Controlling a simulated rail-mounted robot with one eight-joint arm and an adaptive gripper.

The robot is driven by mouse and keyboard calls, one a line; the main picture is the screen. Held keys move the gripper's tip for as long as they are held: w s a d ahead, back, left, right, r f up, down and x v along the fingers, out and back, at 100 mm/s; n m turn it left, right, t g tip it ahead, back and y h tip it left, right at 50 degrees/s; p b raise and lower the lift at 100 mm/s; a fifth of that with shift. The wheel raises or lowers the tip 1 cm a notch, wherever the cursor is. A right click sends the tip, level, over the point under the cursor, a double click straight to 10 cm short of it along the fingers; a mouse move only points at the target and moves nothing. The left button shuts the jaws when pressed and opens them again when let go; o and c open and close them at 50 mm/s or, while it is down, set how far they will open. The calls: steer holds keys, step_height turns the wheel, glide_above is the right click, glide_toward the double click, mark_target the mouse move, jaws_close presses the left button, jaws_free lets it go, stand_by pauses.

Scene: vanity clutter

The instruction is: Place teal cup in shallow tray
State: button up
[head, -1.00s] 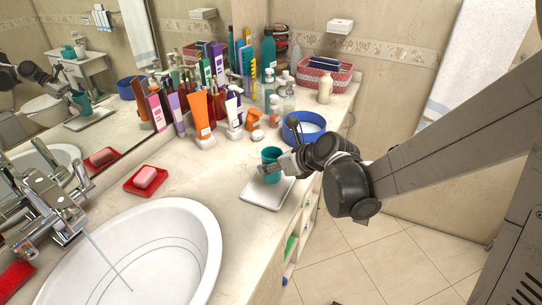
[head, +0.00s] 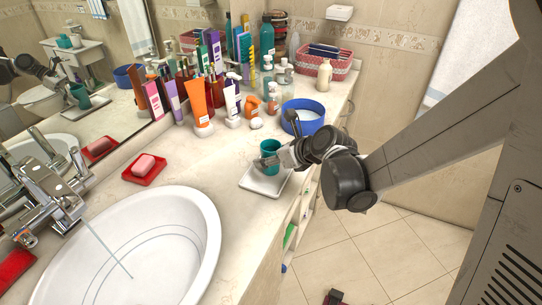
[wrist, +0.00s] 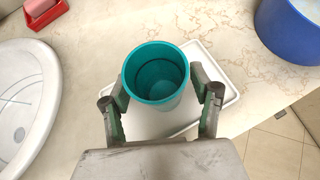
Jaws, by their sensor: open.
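The teal cup (head: 270,149) stands upright in the shallow white tray (head: 252,184) on the counter, towards its back part. In the wrist view the cup (wrist: 155,72) is open-topped and empty, with tray surface (wrist: 150,125) showing below and right of it. My gripper (head: 268,161) is at the cup, low beside its wall. In the wrist view its two fingers (wrist: 162,92) are apart, one on each side of the cup. Whether either finger still touches the wall is hard to tell. The cup's base is partly hidden.
A blue round bowl (head: 303,115) stands behind the tray. Several bottles and tubes, including an orange tube (head: 199,103), crowd the back left. A red soap dish (head: 133,176) and the sink (head: 150,250) lie left. The counter edge drops off close to the tray's right.

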steer(key=shift+r, duration=0.1)
steer(key=shift+r, duration=0.15)
steer(key=s+d+r+n+h, duration=0.3)
steer(key=s+d+r+n, duration=0.2)
steer(key=s+d+n, duration=0.3)
steer(key=s+d+r+n+h+p, duration=0.1)
steer(key=s+d+r+n+h, duration=0.3)
steer(key=s+d+n, duration=0.5)
steer(key=s+r+n, duration=0.2)
steer(key=s+n, duration=0.5)
steer(key=n, duration=0.3)
steer(key=shift+s+d+n+g, duration=0.2)
steer(key=shift+d+n+g, duration=0.1)
